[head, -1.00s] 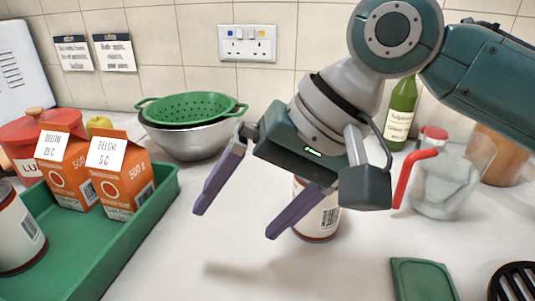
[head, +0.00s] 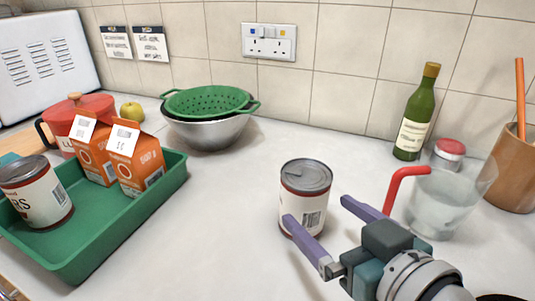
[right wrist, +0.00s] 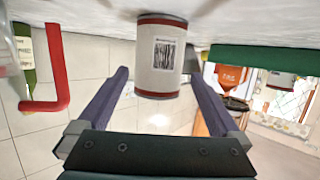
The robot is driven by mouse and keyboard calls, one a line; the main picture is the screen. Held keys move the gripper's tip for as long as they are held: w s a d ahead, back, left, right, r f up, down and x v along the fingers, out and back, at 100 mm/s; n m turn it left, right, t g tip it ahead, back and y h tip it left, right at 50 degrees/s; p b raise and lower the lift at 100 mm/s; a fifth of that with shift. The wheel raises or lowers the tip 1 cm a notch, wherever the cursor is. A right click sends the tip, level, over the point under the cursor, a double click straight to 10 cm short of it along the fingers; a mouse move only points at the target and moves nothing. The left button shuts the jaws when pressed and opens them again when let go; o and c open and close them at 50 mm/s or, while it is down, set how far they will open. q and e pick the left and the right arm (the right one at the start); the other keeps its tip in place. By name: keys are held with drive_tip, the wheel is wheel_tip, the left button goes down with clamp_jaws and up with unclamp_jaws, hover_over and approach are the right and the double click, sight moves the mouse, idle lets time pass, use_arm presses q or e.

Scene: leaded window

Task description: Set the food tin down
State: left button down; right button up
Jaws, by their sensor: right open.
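A food tin (head: 304,212) with a cream label, red bands and a grey lid stands upright on the white counter, clear of the green tray. My right gripper (head: 317,211) is low at the tin's near right side. Its purple fingers are apart, one crossing in front of the tin's lower part in the head view. In the right wrist view the tin (right wrist: 160,60) appears upside down between the two open fingers (right wrist: 160,76), with a gap on each side. A second, similar tin (head: 38,192) stands in the tray. My left gripper is not in view.
The green tray (head: 150,207) at left also holds two orange cartons (head: 137,160). A steel bowl (head: 208,132) with a green colander stands behind. A jug with a red handle (head: 445,195) is close right of my gripper; a bottle (head: 415,120) is behind it. Counter left of the tin is clear.

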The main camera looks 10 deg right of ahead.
drive_tip(key=b+x, duration=0.1)
drive_tip(key=x, duration=0.5)
drive_tip(key=shift+w, duration=0.35)
drive_tip(key=shift+r, duration=0.1)
drive_tip(key=shift+c, duration=0.2)
clamp_jaws()
drive_tip(key=shift+r, duration=0.15)
